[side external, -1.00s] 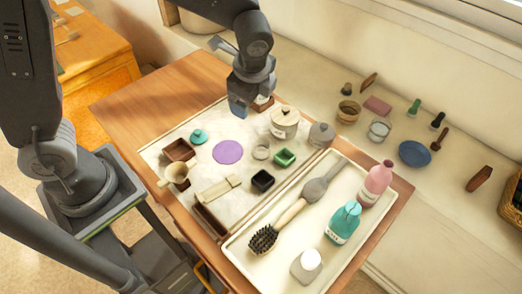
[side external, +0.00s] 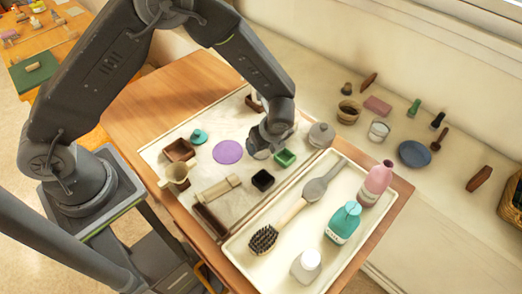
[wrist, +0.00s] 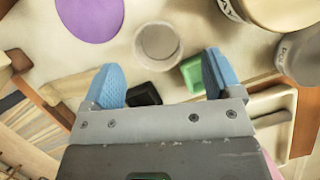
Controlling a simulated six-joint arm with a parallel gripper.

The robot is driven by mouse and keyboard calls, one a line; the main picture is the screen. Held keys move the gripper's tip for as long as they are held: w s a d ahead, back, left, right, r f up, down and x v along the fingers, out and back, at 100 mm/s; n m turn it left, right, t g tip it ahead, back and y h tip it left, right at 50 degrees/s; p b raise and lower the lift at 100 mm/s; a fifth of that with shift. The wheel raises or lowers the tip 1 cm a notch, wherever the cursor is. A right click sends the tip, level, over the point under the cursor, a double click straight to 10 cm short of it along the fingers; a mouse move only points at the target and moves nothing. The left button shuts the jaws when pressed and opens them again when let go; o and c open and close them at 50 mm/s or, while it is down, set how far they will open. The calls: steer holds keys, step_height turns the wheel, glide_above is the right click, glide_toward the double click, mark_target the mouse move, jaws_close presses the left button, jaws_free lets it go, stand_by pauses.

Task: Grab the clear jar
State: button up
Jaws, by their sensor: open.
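A small round clear jar (wrist: 158,46) stands on the pale mat in the wrist view, its open rim facing my camera. My gripper (wrist: 160,72) is open, with blue fingertips to the left and right of the jar's line and the jar just beyond them, nothing between the fingers. In the side view my gripper (side external: 262,146) is low over the mat and hides the spot where the jar stands. I cannot tell the exact height of the fingertips above the jar.
A green dish (wrist: 192,72) and a black dish (wrist: 143,94) sit close to the jar. A purple disc (side external: 227,152) lies to the left. A large cream pot (wrist: 278,10) and a grey lidded jar (side external: 321,134) stand to the right. A tray (side external: 245,238) holds bottles and a brush.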

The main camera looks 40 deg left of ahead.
steer(key=shift+x, duration=2.75)
steer(key=shift+s+d, duration=0.1)
steer(key=c, duration=1)
steer(key=shift+r, duration=0.1)
